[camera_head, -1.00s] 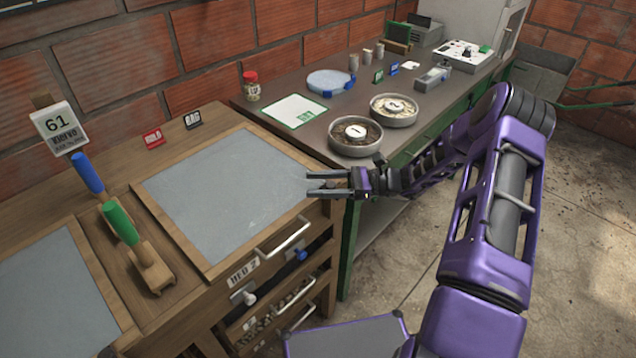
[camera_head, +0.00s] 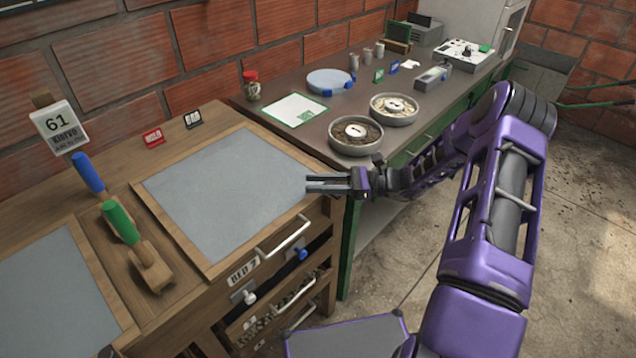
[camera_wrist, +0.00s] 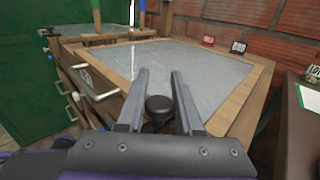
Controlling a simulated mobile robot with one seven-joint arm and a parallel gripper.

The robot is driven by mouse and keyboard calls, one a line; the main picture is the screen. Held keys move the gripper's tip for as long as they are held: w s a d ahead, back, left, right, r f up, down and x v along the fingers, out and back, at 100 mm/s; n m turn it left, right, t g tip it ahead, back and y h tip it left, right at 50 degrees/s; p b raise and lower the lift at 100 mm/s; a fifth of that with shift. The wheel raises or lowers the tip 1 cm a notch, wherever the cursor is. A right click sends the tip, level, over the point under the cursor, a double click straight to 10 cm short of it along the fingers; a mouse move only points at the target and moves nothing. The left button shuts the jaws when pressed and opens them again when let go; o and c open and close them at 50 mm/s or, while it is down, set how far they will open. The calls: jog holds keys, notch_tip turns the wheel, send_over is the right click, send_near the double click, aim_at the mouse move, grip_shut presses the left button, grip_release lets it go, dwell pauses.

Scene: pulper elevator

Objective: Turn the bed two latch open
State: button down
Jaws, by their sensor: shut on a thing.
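Bed two is the wooden cabinet with a grey top panel (camera_head: 225,190) and a "BED 2" label (camera_head: 242,271) on its front. My gripper (camera_head: 310,183) is at the cabinet's right side, level, with its fingers pointing left in the head view. In the wrist view, a dark round knob (camera_wrist: 158,104) at the cabinet's side, which looks like the bed two latch, sits between my fingers (camera_wrist: 161,73). My gripper is shut on it. The knob is hidden by the fingers in the head view, and its turn angle cannot be told.
A blue knob (camera_head: 298,254), a white knob (camera_head: 247,297) and a bar handle (camera_head: 284,236) are on the cabinet front. The bench (camera_head: 300,140) with two round pans stands close behind my gripper. Open floor (camera_head: 580,230) lies to the right.

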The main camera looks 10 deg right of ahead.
jog(key=shift+t, duration=0.3)
jog(key=m+t+h, duration=0.1)
jog(key=t, duration=0.1)
jog(key=m+t+h, duration=0.1)
jog(key=m+t, duration=0.1)
jog(key=w+m+t, duration=0.1)
jog(key=t, duration=0.1)
jog(key=shift+d+m+h, duration=0.25)
jog(key=shift+m+h, duration=0.15)
jog(key=m+t+h, duration=0.4)
jog(key=t+h, duration=0.1)
jog(key=shift+w+d+f+m, duration=0.1)
jog(key=shift+w+d+m, duration=0.2)
jog(key=shift+w+d, duration=0.1)
jog(key=m+t+h, duration=0.1)
jog(key=h, duration=0.1)
jog(key=m+t+h, duration=0.1)
jog(key=h, duration=0.1)
jog(key=m+h, duration=0.2)
jog(key=shift+w+d+t, duration=0.25)
jog(key=shift+d+t, duration=0.15)
jog(key=shift+d+m+h, duration=0.25)
jog(key=shift+m+h, duration=0.5)
jog(key=shift+h, duration=0.4)
jog(key=shift+d+m+h, duration=0.2)
jog(key=shift+m+h, duration=0.5)
jog(key=shift+h, duration=0.4)
jog(key=shift+d+m+h, duration=0.25)
jog(key=shift+m+h, duration=0.5)
jog(key=shift+h, duration=0.4)
